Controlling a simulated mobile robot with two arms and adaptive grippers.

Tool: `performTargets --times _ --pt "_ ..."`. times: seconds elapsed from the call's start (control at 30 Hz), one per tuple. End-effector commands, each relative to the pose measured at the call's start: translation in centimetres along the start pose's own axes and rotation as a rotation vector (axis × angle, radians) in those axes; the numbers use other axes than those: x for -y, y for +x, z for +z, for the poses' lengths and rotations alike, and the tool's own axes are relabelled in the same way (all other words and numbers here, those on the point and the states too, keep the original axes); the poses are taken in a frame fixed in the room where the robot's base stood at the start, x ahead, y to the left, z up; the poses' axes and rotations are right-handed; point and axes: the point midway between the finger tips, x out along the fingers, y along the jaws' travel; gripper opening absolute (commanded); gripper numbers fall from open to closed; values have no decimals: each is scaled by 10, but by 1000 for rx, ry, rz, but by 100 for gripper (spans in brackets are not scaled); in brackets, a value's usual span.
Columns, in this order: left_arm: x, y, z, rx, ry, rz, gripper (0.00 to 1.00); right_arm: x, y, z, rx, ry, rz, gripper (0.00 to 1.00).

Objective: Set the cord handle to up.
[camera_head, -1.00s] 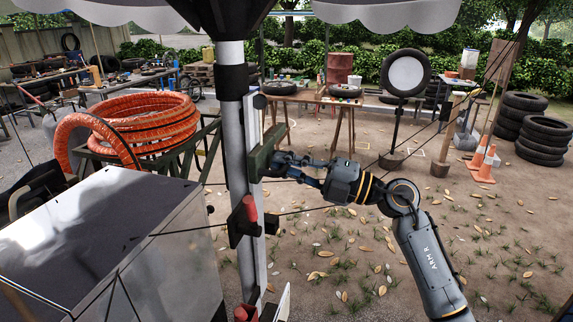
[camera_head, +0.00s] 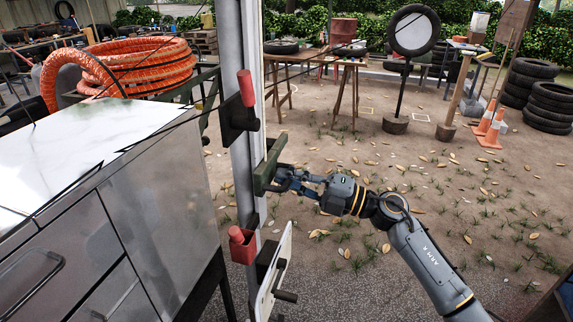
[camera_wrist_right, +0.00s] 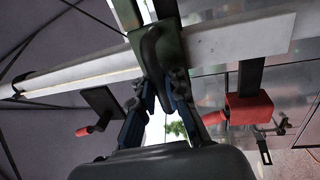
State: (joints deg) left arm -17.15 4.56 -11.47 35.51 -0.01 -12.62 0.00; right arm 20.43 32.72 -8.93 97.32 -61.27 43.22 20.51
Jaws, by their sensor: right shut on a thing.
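The cord handle, a dark green block with a dark grip (camera_head: 266,168), sits on the upright pale post (camera_head: 238,170) beside the metal cabinet. My right gripper (camera_head: 284,178) reaches in from the right and is shut on it. In the right wrist view, the dark curved grip (camera_wrist_right: 152,48) lies between the fingertips of my right gripper (camera_wrist_right: 162,85), and the green block is partly hidden behind it. The handle is below one red-gripped bracket (camera_head: 246,88) and above a red holder (camera_head: 242,246) on the post. My left gripper is not in view.
The metal cabinet (camera_head: 165,200) stands close on the left, with an orange hose coil (camera_head: 150,65) behind it. A white plate with dark pegs (camera_head: 278,270) juts out low on the post. Open dirt ground (camera_head: 400,190) lies to the right.

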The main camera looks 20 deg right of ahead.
Motion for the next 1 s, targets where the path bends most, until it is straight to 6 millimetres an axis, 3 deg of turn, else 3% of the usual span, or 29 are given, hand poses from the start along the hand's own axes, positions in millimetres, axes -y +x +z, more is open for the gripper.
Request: performTargets --times 0.03,0.3,0.8,0.83,0.93,1.0 --pt "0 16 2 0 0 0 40 24 -5 -1 -3 6 -10 0" --pt "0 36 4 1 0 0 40 58 -11 -1 -3 5 -10 0" --pt "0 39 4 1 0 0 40 66 -12 -1 -4 5 -15 0" --pt "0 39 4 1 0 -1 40 67 -12 -1 -4 5 -15 13" --pt "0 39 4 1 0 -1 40 66 -12 -1 -4 4 -14 34" --pt "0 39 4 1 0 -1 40 65 -12 -1 -3 4 -12 35"
